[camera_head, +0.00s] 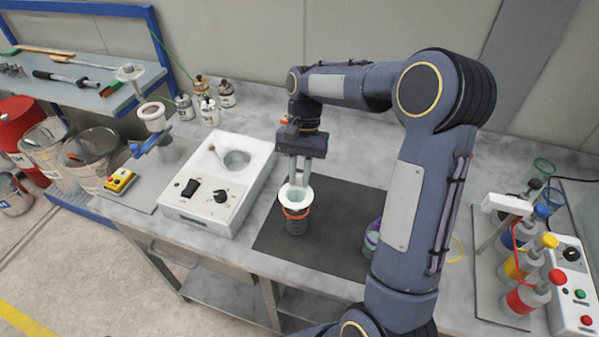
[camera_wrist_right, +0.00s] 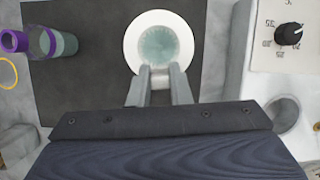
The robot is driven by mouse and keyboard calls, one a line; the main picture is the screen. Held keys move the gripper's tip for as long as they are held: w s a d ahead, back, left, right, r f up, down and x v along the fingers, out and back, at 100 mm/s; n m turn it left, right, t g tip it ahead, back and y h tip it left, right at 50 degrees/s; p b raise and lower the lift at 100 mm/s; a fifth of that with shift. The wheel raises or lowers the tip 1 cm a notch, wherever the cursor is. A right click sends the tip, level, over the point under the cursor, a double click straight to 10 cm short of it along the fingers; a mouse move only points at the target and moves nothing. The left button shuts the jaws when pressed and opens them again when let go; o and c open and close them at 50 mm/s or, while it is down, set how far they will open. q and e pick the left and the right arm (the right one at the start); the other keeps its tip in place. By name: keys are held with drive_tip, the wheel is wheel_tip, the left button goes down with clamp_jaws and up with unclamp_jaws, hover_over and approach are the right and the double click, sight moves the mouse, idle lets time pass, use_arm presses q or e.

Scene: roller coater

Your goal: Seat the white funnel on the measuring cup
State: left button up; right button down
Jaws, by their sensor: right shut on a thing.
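The ring hides the cup there. The funnel looks level, but I cannot tell whether it rests fully on the cup. My left gripper is out of view.
A white hotplate-like device (camera_head: 215,205) with knobs stands left of the black mat (camera_head: 330,250). A purple-rimmed container (camera_head: 372,238) is on the right, partly behind my arm; it also shows in the wrist view (camera_wrist_right: 60,42). Coloured bottles (camera_head: 527,290) stand far right.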

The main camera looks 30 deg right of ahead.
drive_tip(key=shift+f+b, duration=0.7)
drive_tip(key=shift+f, duration=0.85)
drive_tip(key=shift+r, duration=0.2)
drive_tip(key=shift+r+p, duration=0.35)
drive_tip(key=shift+p, duration=0.1)
drive_tip(key=shift+r+p, duration=0.45)
drive_tip(key=c, duration=1.3)
unclamp_jaws()
drive_tip(key=shift+o, duration=0.2)
drive_tip(key=shift+r, duration=0.1)
